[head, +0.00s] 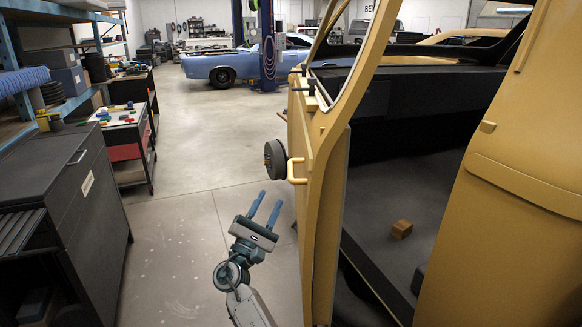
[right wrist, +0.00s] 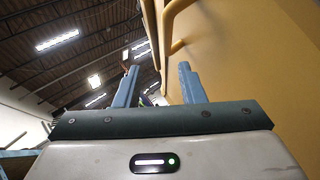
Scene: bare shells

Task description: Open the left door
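The yellow door (head: 328,190) of a yellow car shell stands swung out in the head view, with the dark interior open to its right. A yellow loop handle (head: 297,172) is on its left face. My right gripper (head: 269,198) is open and empty, below and left of the handle, apart from it. In the right wrist view the spread blue fingers (right wrist: 158,67) point up beside the yellow panel (right wrist: 245,60), with the handle (right wrist: 177,25) beyond their tips. My left gripper is not in view.
A dark round part (head: 275,160) is beside the handle. A dark cabinet (head: 60,200) and a red-drawered cart (head: 128,145) line the left. An orange-brown block (head: 402,229) lies on the shell's floor. The concrete floor (head: 195,190) between cabinet and door is clear.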

